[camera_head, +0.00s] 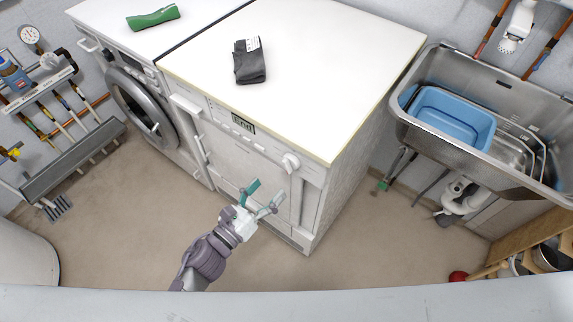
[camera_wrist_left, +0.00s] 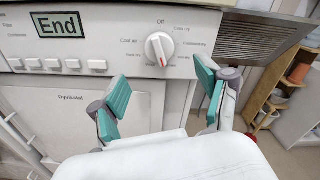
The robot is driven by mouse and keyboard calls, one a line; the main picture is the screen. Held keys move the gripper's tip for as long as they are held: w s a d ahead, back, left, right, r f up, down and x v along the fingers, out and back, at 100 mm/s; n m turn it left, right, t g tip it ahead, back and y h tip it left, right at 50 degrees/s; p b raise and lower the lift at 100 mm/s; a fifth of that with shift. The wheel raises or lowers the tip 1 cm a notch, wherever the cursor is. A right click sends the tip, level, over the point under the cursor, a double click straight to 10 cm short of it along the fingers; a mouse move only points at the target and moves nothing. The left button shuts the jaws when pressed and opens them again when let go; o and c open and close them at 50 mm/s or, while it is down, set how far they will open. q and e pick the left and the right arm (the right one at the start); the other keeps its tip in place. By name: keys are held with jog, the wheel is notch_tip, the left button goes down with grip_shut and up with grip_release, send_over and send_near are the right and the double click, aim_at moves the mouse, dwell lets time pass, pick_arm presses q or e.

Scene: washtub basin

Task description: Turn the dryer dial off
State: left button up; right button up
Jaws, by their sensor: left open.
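The dryer (camera_head: 289,83) is a white machine with a display reading "End" (camera_head: 243,124). Its white round dial (camera_head: 291,162) sits at the right end of the front panel. In the left wrist view the dial (camera_wrist_left: 159,48) shows a red mark near its lower part, with the "Off" label above it. My left gripper (camera_head: 262,192) is open and empty, in front of the dryer and below the dial in the head view. In the wrist view its teal fingers (camera_wrist_left: 162,92) are spread below and to either side of the dial, apart from it. My right gripper is not in view.
A dark folded cloth (camera_head: 249,62) lies on the dryer top. A washing machine (camera_head: 140,100) with a green cloth (camera_head: 152,17) on top stands to the left. A metal sink (camera_head: 410,131) with a blue basin (camera_head: 452,119) is at right. The floor in front is clear.

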aim_at(286, 169)
pick_arm(q)
jog(key=x, duration=0.8)
jog(key=shift+w+d+p, duration=0.1)
jog(key=shift+w+p, duration=0.1)
jog(key=shift+p, duration=0.15)
jog(key=c, duration=1.1)
jog(key=shift+c, duration=0.2)
